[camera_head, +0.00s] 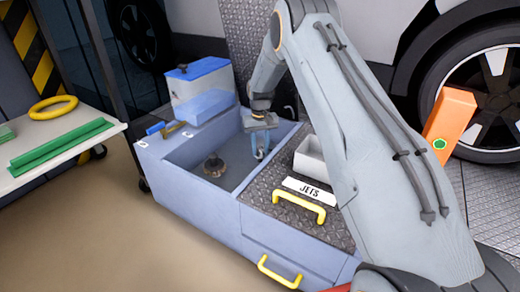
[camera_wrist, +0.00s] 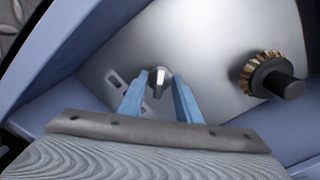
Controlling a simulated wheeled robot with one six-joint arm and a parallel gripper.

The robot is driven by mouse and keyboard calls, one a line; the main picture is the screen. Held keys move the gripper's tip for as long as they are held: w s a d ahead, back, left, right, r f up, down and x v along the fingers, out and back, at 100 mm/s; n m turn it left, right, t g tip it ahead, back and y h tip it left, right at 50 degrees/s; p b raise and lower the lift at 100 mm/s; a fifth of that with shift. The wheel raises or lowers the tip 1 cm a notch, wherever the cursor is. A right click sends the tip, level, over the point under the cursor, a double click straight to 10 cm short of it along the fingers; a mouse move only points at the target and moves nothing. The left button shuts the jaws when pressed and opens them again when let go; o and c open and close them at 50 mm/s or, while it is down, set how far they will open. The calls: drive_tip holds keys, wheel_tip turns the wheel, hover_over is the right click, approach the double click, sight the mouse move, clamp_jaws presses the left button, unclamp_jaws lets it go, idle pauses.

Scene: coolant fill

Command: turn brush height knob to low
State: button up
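The brush height knob (camera_wrist: 160,77) shows in the wrist view as a small pale-grey knob with a darker side, on a smooth grey panel. Two small label-like marks sit on the panel to its left and lower left. My gripper (camera_wrist: 161,84) is open, its two blue fingers on either side of the knob in the picture, with a gap at each side. I cannot tell how deep the fingertips reach around it. In the head view, my gripper (camera_head: 261,150) points down inside the blue-grey machine's open bay, and I cannot make out the knob there.
A round bristled brush (camera_wrist: 262,78) on a dark shaft stands right of the fingers; it also shows in the head view (camera_head: 214,166). The bay's walls (camera_head: 185,185) surround my gripper. A translucent blue-lidded tank (camera_head: 200,90) stands behind, and a white bin (camera_head: 312,158) to the right.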

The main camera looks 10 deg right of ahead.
clamp_jaws()
drive_tip(key=shift+n+p, duration=0.35)
drive_tip(key=shift+n, duration=0.05)
drive_tip(key=n+p, duration=0.2)
drive_tip(key=shift+d+r+n, duration=0.1)
drive_tip(key=shift+r+n, duration=0.05)
drive_tip(key=shift+n, duration=0.25)
drive_tip(key=n+p, duration=0.2)
drive_tip(key=n, duration=0.3)
drive_tip(key=shift+w+d, duration=0.1)
drive_tip(key=shift+w, duration=0.05)
drive_tip(key=shift+n, duration=0.3)
unclamp_jaws()
